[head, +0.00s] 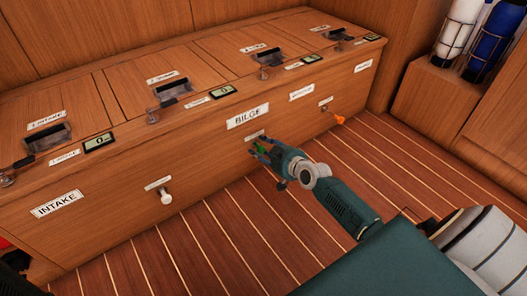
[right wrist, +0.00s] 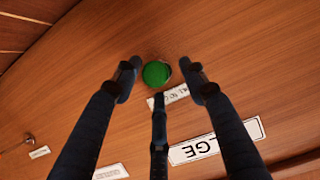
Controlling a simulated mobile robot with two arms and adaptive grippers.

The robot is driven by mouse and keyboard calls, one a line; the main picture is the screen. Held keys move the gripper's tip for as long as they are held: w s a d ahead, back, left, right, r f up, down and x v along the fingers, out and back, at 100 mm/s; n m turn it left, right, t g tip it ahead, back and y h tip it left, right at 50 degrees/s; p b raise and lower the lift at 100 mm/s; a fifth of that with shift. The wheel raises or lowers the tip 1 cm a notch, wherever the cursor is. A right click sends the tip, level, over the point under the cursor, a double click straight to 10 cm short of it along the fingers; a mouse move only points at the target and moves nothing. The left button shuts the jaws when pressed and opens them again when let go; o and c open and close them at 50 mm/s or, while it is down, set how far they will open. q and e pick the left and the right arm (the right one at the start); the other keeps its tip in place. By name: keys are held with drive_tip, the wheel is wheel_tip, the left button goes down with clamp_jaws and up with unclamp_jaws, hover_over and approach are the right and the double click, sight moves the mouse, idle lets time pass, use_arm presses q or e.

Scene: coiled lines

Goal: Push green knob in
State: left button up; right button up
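The green knob (right wrist: 156,74) shows in the right wrist view as a round disc on the wooden front, close to its small label (right wrist: 172,95) and the BILGE label (right wrist: 215,142). In the head view the green knob (head: 261,149) is small and partly hidden by my right gripper, below the BILGE label (head: 247,116). My right gripper (head: 259,153) is at the knob. In the right wrist view the gripper (right wrist: 160,82) is open, with a finger on each side of the knob and a third finger below it. I cannot tell whether any finger touches it.
A white knob (head: 165,196) sticks out of the front on the left, near the INTAKE label (head: 57,203). An orange knob (head: 339,119) is on the right. Latched lids line the locker top. Bottles (head: 457,30) stand at the right. The striped floor is clear.

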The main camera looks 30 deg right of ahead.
drive_tip(key=shift+s, duration=0.55)
drive_tip(key=v, duration=1.1)
drive_tip(key=shift+r, duration=0.15)
drive_tip(key=shift+w, duration=0.1)
